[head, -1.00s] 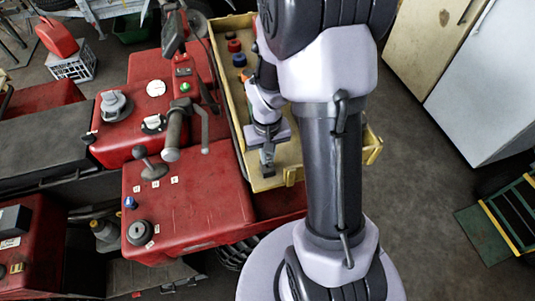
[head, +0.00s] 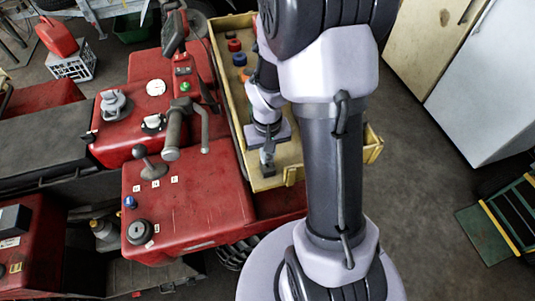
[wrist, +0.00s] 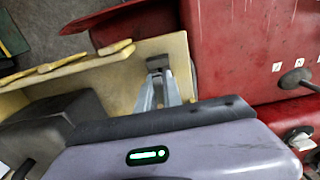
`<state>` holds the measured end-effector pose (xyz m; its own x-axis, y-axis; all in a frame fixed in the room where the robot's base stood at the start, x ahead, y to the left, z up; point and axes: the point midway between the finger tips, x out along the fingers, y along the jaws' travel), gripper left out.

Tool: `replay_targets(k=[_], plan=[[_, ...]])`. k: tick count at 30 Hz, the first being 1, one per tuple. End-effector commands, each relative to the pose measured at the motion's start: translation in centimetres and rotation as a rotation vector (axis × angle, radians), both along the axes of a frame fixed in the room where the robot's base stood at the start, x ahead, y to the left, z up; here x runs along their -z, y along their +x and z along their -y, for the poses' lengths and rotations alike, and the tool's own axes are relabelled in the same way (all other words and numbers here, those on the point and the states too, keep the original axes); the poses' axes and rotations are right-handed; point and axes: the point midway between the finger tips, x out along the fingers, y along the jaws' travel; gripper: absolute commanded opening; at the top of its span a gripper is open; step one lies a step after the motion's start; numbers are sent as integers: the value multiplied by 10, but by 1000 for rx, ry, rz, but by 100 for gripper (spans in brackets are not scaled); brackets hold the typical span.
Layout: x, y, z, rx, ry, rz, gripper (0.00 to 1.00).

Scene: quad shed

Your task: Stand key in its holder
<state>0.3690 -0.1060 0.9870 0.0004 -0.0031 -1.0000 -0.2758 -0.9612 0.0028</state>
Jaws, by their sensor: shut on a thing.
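My gripper (head: 267,157) points down into the near end of a long cream wooden tray. In the wrist view its two pale fingers (wrist: 160,88) come together at a small dark grey block (wrist: 158,63) on the tray floor. The block also shows in the head view (head: 268,171), just under the fingertips. I take what the gripper is shut on to be the key, but the fingers hide it almost wholly. I cannot tell whether the block is its holder, or whether the key touches it.
The cream tray (head: 226,97) has raised walls close around my gripper. Red and blue knobs (head: 235,45) stand at its far end. The red quad body (head: 198,205) with levers and handlebar lies left. A white cabinet (head: 485,85) stands right, with open floor between.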

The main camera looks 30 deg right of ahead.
Motion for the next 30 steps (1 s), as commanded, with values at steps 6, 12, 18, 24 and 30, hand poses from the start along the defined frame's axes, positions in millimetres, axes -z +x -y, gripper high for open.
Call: replay_targets(k=[6, 12, 18, 24, 30], plan=[[8, 0, 0, 0, 0, 0, 0], [14, 0, 0, 0, 0, 0, 0], [20, 0, 0, 0, 0, 0, 0], [26, 0, 0, 0, 0, 0, 0], [25, 0, 0, 0, 0, 0, 36]])
